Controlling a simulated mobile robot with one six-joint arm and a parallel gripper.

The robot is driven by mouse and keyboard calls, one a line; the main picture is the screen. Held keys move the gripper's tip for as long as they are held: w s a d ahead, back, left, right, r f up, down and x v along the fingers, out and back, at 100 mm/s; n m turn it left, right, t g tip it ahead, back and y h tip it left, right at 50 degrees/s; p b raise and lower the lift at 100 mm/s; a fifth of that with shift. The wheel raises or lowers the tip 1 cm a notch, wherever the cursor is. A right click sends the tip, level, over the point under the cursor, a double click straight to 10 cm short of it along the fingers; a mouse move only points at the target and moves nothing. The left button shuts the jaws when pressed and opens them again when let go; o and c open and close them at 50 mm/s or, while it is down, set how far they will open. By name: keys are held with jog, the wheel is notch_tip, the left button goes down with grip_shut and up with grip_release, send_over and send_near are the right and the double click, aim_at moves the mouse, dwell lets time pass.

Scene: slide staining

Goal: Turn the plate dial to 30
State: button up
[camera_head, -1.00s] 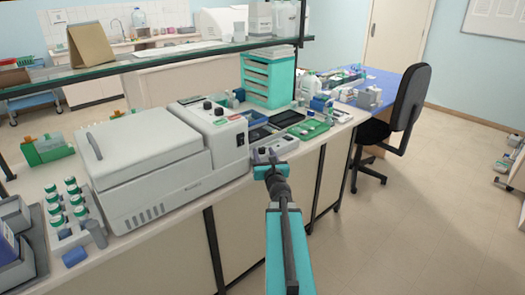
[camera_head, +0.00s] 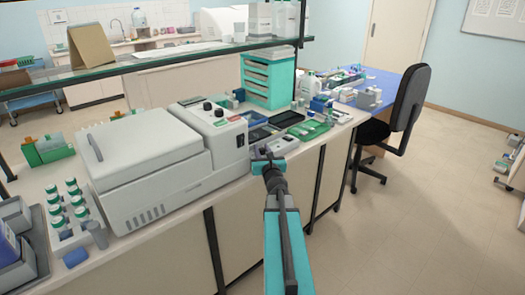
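A small pale device (camera_head: 284,142) with dark spots like knobs sits at the front edge of the bench, just past my gripper. It may be the plate with the dial, but it is small and partly covered by my gripper, so no dial mark or number can be read. My gripper (camera_head: 268,156) is at the bench's front edge, over the near left part of this device. Whether it touches anything cannot be told. Its fingers are too small to show whether they are open or shut.
A large white lidded machine (camera_head: 150,165) with knobs on its control box (camera_head: 212,120) stands left of my gripper. A green tray (camera_head: 308,131) and a teal drawer unit (camera_head: 268,80) lie beyond. The floor (camera_head: 430,210) to the right is open; a black chair (camera_head: 408,105) stands there.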

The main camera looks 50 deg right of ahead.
jog(key=c, duration=0.5)
jog(key=n+t+y+p, duration=0.1)
jog(key=y+p, duration=0.1)
jog(key=p, duration=0.2)
jog(key=shift+d+r, duration=0.1)
jog(key=shift+r, duration=0.1)
jog(key=shift+n+p, duration=0.35)
jog(key=shift+n, duration=0.05)
jog(key=n+t+y+p, duration=0.1)
jog(key=n+y+p, duration=0.1)
jog(key=y, duration=0.1)
jog(key=shift+d+f, duration=0.1)
jog(key=n+y, duration=0.2)
jog(key=y, duration=0.2)
jog(key=n+y+p, duration=0.1)
jog(key=n+y, duration=0.1)
jog(key=y, duration=0.2)
jog(key=shift+w+f+n+t, duration=0.1)
jog(key=shift+f+n+t, duration=0.05)
jog(key=shift+n+t, duration=0.25)
jog(key=shift+n+g+y, duration=0.6)
jog(key=shift+n+y, duration=0.7)
jog(key=shift+y, duration=0.6)
jog(key=shift+n+y, duration=0.4)
jog(key=shift+a+g+y, duration=0.2)
jog(key=shift+g+y, duration=0.2)
jog(key=shift+y, duration=0.1)
